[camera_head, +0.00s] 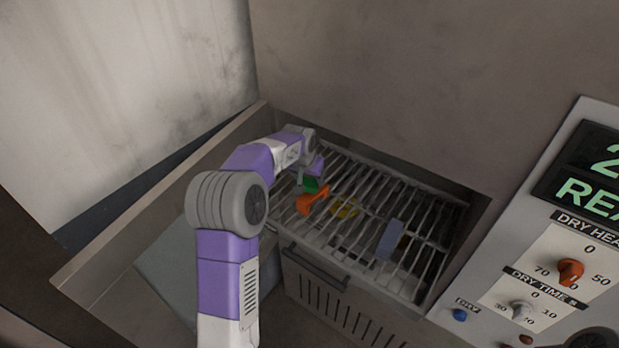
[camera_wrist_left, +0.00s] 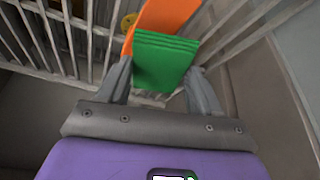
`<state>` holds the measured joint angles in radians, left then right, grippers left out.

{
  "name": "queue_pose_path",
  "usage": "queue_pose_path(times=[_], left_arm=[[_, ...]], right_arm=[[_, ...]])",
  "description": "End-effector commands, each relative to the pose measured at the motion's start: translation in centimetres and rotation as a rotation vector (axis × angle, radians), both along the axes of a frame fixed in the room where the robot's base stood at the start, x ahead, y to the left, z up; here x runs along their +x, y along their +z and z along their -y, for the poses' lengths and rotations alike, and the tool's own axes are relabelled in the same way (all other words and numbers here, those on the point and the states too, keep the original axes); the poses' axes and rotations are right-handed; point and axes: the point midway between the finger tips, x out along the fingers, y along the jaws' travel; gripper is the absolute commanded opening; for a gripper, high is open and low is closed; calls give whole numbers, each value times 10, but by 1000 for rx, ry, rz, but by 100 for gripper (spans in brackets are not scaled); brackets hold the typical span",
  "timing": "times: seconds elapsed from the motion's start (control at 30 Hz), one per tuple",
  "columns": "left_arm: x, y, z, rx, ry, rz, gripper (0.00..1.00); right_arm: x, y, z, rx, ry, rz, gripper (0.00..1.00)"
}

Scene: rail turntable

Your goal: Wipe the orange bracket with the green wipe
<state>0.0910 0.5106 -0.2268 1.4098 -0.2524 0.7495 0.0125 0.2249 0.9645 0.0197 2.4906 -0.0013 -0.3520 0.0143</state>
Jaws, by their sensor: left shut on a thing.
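The orange bracket (camera_head: 311,200) lies on the wire rack, towards its left side. The green wipe (camera_head: 311,184) is right at the bracket's far end in the head view. My left gripper (camera_head: 314,176) is shut on the green wipe. In the left wrist view, the wipe (camera_wrist_left: 165,62) sits between the fingers of my left gripper (camera_wrist_left: 160,85), and the orange bracket (camera_wrist_left: 168,14) shows just beyond it. The wipe overlaps the bracket there; I cannot tell whether they touch. My right gripper is not in view.
A yellow part (camera_head: 345,208) and a blue-grey block (camera_head: 390,239) lie on the wire rack (camera_head: 362,248) to the right. Walls enclose the rack behind. A control panel (camera_head: 545,270) with knobs stands at the right.

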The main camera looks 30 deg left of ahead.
Motion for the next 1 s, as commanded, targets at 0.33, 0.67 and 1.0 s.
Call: queue_pose_path(times=[0.33,0.67,1.0], left_arm=[[0,41,0,0,0,2,40],[0,68,0,0,0,1,40],[0,66,0,0,0,0,40]], right_arm=[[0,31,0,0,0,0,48],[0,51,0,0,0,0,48],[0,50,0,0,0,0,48]])
